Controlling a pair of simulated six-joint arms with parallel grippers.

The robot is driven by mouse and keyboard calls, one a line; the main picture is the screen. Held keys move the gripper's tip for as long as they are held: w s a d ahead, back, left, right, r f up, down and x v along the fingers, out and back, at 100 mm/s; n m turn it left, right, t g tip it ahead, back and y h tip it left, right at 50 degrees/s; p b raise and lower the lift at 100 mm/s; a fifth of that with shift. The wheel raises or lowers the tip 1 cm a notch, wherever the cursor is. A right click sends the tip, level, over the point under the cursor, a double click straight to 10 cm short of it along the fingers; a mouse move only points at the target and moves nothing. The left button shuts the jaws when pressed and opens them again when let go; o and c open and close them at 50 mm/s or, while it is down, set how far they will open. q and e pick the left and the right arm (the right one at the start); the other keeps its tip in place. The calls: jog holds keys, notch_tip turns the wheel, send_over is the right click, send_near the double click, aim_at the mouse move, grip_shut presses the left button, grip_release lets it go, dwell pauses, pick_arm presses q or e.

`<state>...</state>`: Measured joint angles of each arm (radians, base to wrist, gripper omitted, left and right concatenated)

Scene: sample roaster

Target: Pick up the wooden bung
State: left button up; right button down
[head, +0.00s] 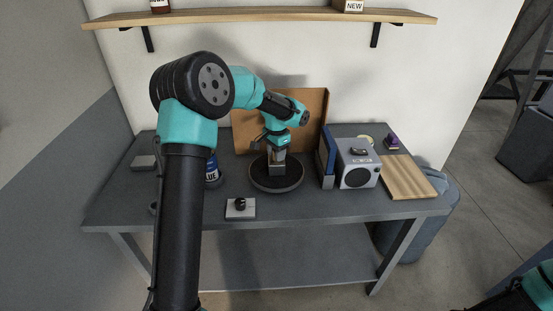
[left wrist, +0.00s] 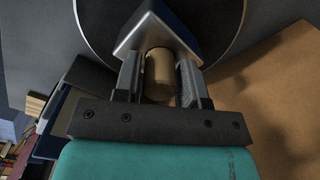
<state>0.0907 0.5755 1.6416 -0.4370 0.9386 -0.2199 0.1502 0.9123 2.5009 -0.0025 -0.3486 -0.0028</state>
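The wooden bung (left wrist: 158,74) shows in the left wrist view as a small tan cylinder at the mouth of a grey metal part (left wrist: 160,30). In the head view the bung is not clearly visible, hidden at my left gripper. My left gripper (head: 276,152) points down over the device on the round dark base (head: 276,188). In the left wrist view its two fingers (left wrist: 160,82) stand on either side of the bung, very close to it. Whether both fingers press on it cannot be told. My right gripper is out of view.
A brown board (head: 314,106) stands behind the device. A blue binder (head: 326,162), a white box with a round dark front (head: 358,165) and a wooden board (head: 409,178) are to the right. A small plate with a dark knob (head: 240,208) lies in front. A blue-labelled container (head: 212,171) is partly hidden by my left arm.

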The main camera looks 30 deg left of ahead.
pick_arm(q)
jog(key=c, duration=0.5)
jog(key=shift+r, duration=0.1)
notch_tip(320, 180, up, 10)
jog(key=shift+f, duration=0.1)
dwell(0.3)
dwell(0.4)
